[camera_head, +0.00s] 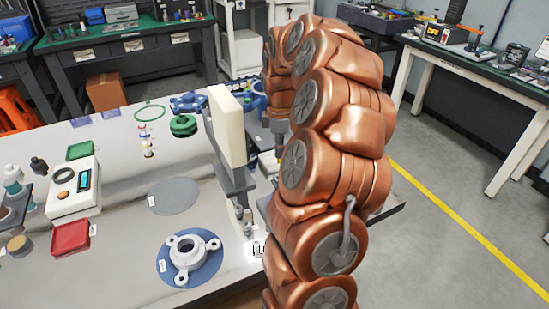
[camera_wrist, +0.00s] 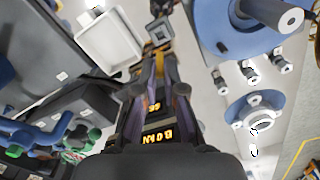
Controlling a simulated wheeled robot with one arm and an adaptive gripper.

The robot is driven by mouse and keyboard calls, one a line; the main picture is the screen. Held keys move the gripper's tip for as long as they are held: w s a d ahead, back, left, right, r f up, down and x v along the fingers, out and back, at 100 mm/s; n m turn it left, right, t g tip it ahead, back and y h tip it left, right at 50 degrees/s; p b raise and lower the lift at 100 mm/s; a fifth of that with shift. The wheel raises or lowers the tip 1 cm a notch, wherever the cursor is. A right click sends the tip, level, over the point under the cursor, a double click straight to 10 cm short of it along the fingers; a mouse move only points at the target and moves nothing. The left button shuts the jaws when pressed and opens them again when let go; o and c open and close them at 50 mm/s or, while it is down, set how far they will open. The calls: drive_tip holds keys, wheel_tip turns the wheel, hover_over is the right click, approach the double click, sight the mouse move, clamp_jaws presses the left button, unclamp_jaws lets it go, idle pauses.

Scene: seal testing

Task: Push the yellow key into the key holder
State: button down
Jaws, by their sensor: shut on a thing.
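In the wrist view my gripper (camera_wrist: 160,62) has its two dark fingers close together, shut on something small. A little yellow-orange shows around the fingertips, which fits the yellow key, but its outline cannot be made out. Just beyond the tips is a small grey square fitting (camera_wrist: 160,31) with a dark centre. It may be the key holder; I cannot tell whether the held piece touches it. In the head view my copper arm hides the fingertips, the key and the holder.
Orange lit displays (camera_wrist: 157,137) show beneath the fingers. A tall cream block on a grey stand (camera_head: 228,125) rises left of my arm. A white flange (camera_head: 187,252) on a blue disc and a red tray (camera_head: 70,238) stand on the table.

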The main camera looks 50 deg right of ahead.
sight(279, 163)
drive_tip(key=shift+f+b, duration=0.95)
drive_tip(key=shift+f, duration=1.7)
drive_tip(key=shift+f+b, duration=0.35)
drive_tip(key=shift+f, duration=0.85)
idle(0.3)
drive_tip(key=shift+r, duration=0.1)
drive_tip(key=shift+r+p, duration=0.9)
drive_tip(key=shift+r, duration=1.25)
